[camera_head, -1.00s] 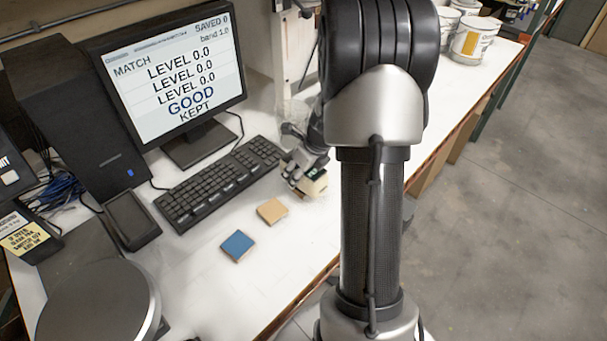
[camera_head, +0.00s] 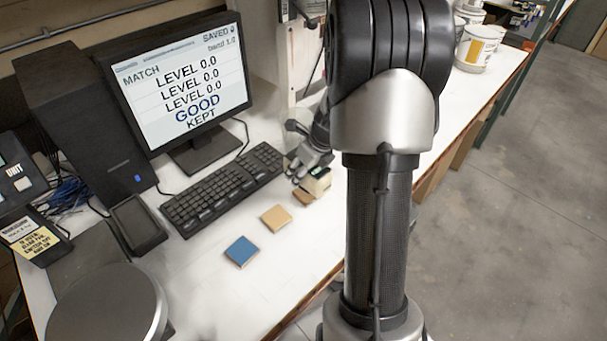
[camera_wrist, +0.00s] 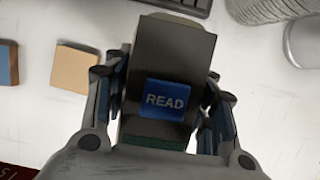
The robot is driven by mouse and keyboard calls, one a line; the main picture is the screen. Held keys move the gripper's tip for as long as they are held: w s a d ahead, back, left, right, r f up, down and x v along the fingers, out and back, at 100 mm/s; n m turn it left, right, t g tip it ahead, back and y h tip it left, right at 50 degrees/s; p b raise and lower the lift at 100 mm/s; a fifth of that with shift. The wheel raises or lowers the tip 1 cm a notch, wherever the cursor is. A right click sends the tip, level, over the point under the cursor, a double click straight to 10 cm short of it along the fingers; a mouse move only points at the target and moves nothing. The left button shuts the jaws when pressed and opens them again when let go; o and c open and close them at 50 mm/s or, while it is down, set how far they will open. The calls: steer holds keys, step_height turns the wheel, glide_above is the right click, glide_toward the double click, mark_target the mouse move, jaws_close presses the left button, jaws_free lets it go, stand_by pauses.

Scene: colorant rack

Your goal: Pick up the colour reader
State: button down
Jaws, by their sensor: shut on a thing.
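The colour reader (camera_wrist: 172,55) is a dark block with a blue READ label in the wrist view. It sits between the two fingers of my gripper (camera_wrist: 157,80), which is shut on its sides. In the head view the reader (camera_head: 318,183) shows a cream side under my gripper (camera_head: 308,172), near the right end of the keyboard. A brown tile (camera_head: 302,198) lies just below it in the picture, partly hidden by the reader. The reader appears slightly above the worktop.
A tan tile (camera_head: 276,218) and a blue tile (camera_head: 241,251) lie on the white worktop (camera_head: 300,245). The keyboard (camera_head: 222,188) and monitor (camera_head: 183,82) stand to the left. A round grey plate (camera_head: 108,308) is at front left. White tubs (camera_head: 478,48) stand at back right.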

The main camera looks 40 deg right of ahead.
step_height(320, 180, up, 16)
steer(key=p, duration=0.5)
steer(key=shift+r+p, duration=0.2)
steer(key=shift+p, duration=0.15)
